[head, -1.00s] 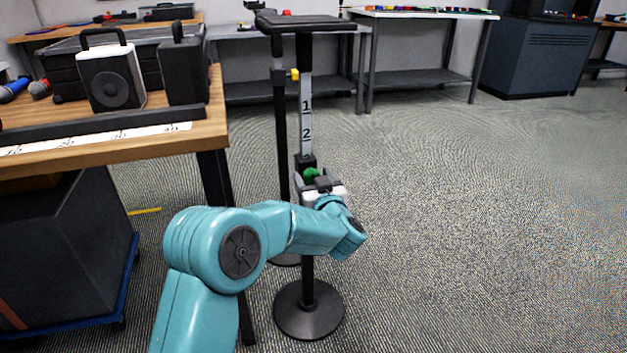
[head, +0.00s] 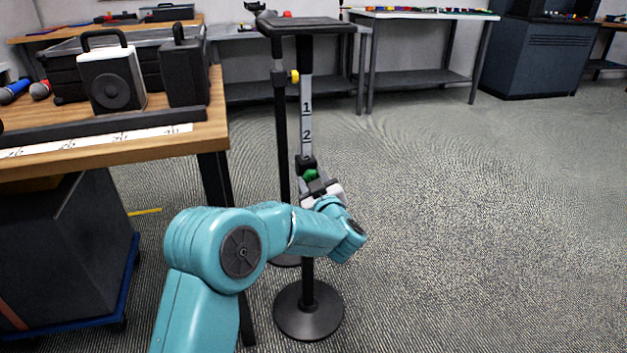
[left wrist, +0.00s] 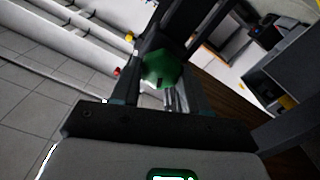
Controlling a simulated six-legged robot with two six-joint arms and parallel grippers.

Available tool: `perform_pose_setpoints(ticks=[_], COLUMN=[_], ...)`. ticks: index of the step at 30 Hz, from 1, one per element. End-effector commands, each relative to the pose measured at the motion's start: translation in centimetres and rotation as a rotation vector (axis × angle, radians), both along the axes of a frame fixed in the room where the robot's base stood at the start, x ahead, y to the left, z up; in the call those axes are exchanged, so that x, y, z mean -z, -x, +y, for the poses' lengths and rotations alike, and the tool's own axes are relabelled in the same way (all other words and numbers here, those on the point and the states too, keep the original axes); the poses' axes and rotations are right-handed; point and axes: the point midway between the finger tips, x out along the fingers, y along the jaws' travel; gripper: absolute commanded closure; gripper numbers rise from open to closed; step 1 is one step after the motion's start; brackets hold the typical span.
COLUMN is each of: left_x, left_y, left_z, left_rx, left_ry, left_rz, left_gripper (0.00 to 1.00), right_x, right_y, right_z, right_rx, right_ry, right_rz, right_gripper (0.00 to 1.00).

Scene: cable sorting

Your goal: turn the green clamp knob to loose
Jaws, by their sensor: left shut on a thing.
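The green clamp knob (head: 310,175) sits on the dark clamp of a black stand, just below the marks 1 and 2 on its pole (head: 307,115). My left gripper (head: 314,180) is at the knob and shut on it, with its wrist rolled at an angle. In the left wrist view the green knob (left wrist: 161,69) is between the two dark fingers (left wrist: 160,80). The stand has a flat dark top (head: 306,24) and a round base (head: 309,309). The gripper hides part of the clamp. My right gripper is not in view.
A wooden table (head: 160,141) with a white speaker (head: 112,76) and a black speaker (head: 184,70) stands at the left. Another stand with a yellow knob (head: 294,77) is close behind. The floor to the right is clear.

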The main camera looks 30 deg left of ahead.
Motion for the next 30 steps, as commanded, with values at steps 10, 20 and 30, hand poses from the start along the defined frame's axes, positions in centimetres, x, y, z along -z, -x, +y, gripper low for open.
perform_pose_setpoints(ticks=[10, 20, 30], left_x=[0.2, 0.32, 0.45], left_y=[0.12, 0.18, 0.21], left_z=[0.05, 0.09, 0.1], left_rx=[0.0, 0.0, -0.001], left_ry=[0.213, 0.417, 0.625], left_rz=[-0.247, -0.485, -0.726], left_gripper=[0.86, 0.86, 0.86], right_x=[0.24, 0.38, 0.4], right_y=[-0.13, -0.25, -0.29], right_z=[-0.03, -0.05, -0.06], right_rx=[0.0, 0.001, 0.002], right_ry=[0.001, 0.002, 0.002], right_rz=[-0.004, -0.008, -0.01], right_gripper=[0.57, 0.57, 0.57])
